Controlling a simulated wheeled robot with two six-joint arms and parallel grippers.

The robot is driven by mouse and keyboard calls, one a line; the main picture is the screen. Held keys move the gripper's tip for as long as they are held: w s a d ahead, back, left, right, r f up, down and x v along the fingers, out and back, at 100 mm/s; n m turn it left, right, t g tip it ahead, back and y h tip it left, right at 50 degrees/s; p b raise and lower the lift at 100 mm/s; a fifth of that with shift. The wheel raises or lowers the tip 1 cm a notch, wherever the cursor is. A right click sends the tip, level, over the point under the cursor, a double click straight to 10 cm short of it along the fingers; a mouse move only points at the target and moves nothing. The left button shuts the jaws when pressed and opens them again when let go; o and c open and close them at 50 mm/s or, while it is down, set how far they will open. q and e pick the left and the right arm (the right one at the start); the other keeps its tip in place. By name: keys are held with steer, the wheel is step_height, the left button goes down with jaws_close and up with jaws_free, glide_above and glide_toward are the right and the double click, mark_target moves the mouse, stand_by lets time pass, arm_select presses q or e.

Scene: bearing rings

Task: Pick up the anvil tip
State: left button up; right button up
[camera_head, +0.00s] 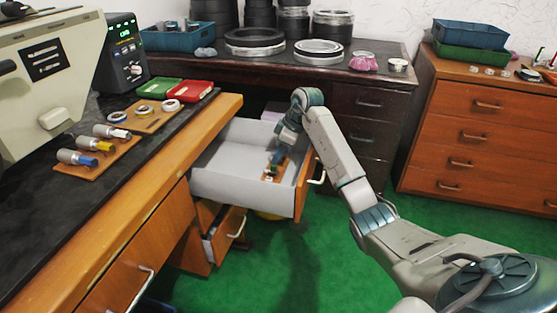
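My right arm comes in from the lower right and bends down into an open drawer (225,177). My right gripper (277,158) is inside the drawer, just above or at a small brown holder (268,179) with small pale and dark pieces on it. The anvil tip may be among these pieces, but they are too small to tell apart, and the gripper partly hides them. I cannot see whether the fingers are open or shut, or whether they touch a piece. My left gripper is not in view.
The drawer front (305,185) with its handle stands close beside my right forearm. A lower drawer (222,235) is also partly open. The black bench (60,215) at the left holds a machine and wooden trays of parts. Green floor (340,265) is clear.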

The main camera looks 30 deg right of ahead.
steer(key=shift+r, duration=0.1)
jaws_close()
